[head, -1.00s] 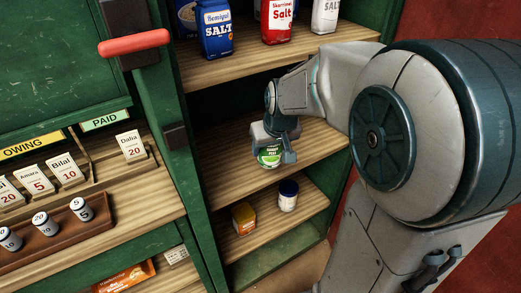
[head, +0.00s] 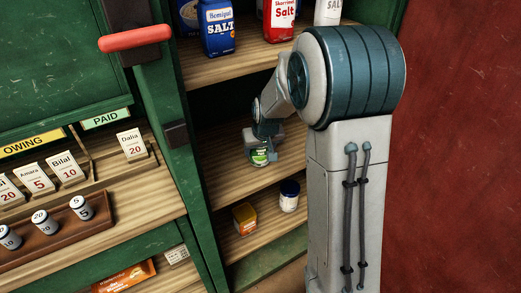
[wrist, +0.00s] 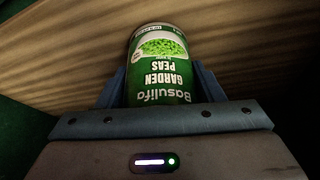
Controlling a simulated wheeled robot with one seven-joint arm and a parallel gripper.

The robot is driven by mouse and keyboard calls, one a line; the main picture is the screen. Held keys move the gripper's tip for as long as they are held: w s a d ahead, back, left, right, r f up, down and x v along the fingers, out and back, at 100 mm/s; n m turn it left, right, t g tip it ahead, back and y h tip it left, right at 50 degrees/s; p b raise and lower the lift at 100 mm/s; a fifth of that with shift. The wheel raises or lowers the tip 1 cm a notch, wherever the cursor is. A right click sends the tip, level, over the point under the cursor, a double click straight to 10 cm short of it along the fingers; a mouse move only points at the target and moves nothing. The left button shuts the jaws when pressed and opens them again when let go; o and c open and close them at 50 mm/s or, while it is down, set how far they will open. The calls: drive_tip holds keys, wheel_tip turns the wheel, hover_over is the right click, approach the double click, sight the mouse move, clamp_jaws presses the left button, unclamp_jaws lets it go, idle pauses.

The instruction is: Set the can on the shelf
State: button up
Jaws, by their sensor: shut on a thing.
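The can is a green tin of garden peas (head: 259,157) with a white and green label. My gripper (head: 262,146) is shut on it, at the middle shelf (head: 222,173) of the green cabinet. In the wrist view the can (wrist: 160,75) sits between the two blue fingers of my gripper (wrist: 158,88), its label upside down in the picture. Wooden shelf boards (wrist: 60,60) show behind it. I cannot tell whether the can's base touches the shelf board. My gripper hides the top of the can in the head view.
A yellow-orange box (head: 245,218) and a dark-lidded jar (head: 289,195) stand on the shelf below. The cabinet's green upright (head: 190,170) is left of the can. Bare middle-shelf board lies around the can.

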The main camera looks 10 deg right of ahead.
drive_tip(key=shift+f, duration=0.25)
drive_tip(key=shift+f, duration=0.1)
drive_tip(key=shift+f, duration=0.15)
drive_tip(key=o, duration=1.2)
drive_tip(key=shift+o, duration=0.2)
drive_tip(key=shift+r, duration=0.2)
